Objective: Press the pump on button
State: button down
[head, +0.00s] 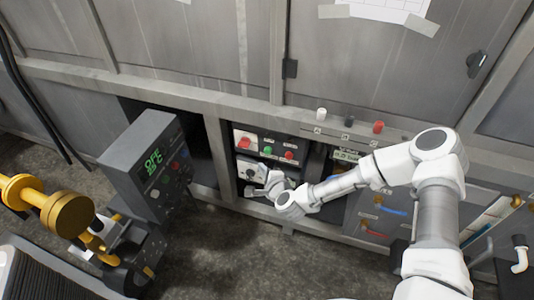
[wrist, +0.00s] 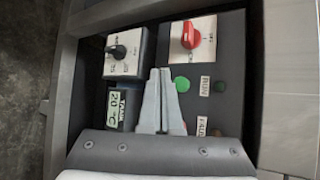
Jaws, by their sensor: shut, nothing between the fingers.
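The control panel in the cabinet bay has a round green button (wrist: 182,84), which I take for the pump on button; no label reading "pump on" is legible. It sits beside a RUN label (wrist: 204,88). In the head view the green button (head: 267,150) is small, in the upper row. My gripper (wrist: 160,73) is shut and empty, its tips just left of the green button in the wrist view. I cannot tell whether they touch the panel. The fingers hide part of the panel.
A red rotary switch (wrist: 192,35) and a black dial (wrist: 118,50) are near the button. A tank temperature display (wrist: 115,106) reads 20 °C. The bay's metal frame (head: 222,155) borders the panel. A dark console (head: 150,165) and brass fittings (head: 68,213) stand left.

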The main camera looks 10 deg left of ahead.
jog(key=shift+w+d+b, duration=0.15)
jog(key=shift+w+b, duration=0.15)
jog(key=shift+w, duration=1.5)
jog(key=shift+w, duration=0.1)
dwell(0.6)
jog(key=shift+w, duration=0.3)
jog(key=shift+w+d+b, duration=0.1)
jog(key=shift+w+b, duration=0.25)
jog(key=shift+w, duration=0.2)
dwell(0.8)
jog(key=shift+s, duration=0.95)
jog(key=shift+s+a+p, duration=0.15)
jog(key=shift+s+p, duration=0.1)
jog(key=shift+s, duration=1)
jog(key=shift+s+a+p, duration=0.1)
jog(key=shift+s+p, duration=0.15)
jog(key=shift+s, duration=1)
